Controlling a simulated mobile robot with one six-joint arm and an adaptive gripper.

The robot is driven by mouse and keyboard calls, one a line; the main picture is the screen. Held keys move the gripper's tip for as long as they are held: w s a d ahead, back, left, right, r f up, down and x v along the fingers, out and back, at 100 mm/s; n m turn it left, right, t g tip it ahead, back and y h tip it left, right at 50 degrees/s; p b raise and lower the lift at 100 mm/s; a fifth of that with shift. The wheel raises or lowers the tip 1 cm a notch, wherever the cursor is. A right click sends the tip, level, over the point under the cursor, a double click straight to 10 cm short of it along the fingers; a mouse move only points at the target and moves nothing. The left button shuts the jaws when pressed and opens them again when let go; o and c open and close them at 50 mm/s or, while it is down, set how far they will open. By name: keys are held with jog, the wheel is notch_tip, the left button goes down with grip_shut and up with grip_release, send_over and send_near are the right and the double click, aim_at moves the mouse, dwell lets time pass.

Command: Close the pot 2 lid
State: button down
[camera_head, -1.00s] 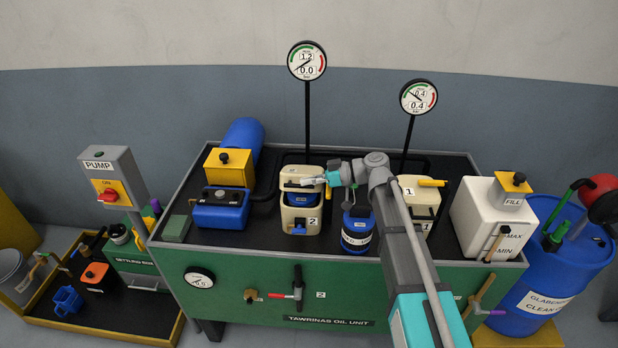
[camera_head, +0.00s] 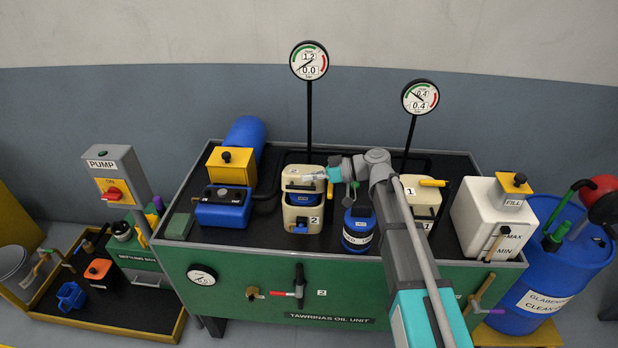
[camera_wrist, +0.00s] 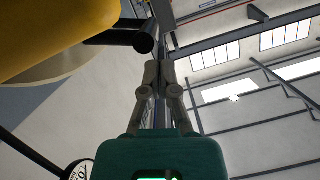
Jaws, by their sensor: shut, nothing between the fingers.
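Pot 2 (camera_head: 302,217), a cream pot with a blue middle and a "2" label, stands near the middle of the green unit's black top. Its cream lid (camera_head: 298,169) appears raised at the back, above the blue part. A yellow handle (camera_head: 329,195) shows at its right side. My gripper (camera_head: 309,177) is in front of the raised lid; I cannot tell whether it touches it. In the wrist view my gripper (camera_wrist: 158,70) has its fingers together and empty. A yellow part with a black end (camera_wrist: 60,35) is close on the left there, apart from the fingertips.
A blue canister (camera_head: 357,232) stands right of pot 2, under my arm. Pot 1 (camera_head: 420,200) is farther right, partly behind my arm. A gauge post (camera_head: 308,120) rises behind pot 2.

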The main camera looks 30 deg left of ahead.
jog(key=r+p+v, duration=0.2)
jog(key=p+v, duration=0.2)
jog(key=v, duration=0.6)
jog(key=shift+r, duration=0.2)
jog(key=shift+a, duration=0.1)
jog(key=s+a+r+n+t+h+p, duration=0.2)
jog(key=a+r+t+h+p, duration=0.3)
jog(key=p, duration=1.6)
notch_tip(320, 180, up, 3)
jog(key=a+h, duration=0.3)
jog(key=h, duration=0.3)
jog(key=shift+s+r+n+p, duration=0.2)
jog(key=shift+s+n+p, duration=0.05)
jog(key=shift+n+p, duration=0.15)
jog(key=shift+f, duration=0.25)
jog(key=shift+d+b+x, duration=0.2)
jog(key=shift+b+x, duration=2.05)
jog(key=shift+d+b+x, duration=0.25)
jog(key=shift+b+x, duration=1.95)
jog(key=shift+b, duration=0.05)
jog(key=shift+d+b+x, duration=0.2)
jog(key=shift+b+x, duration=2.05)
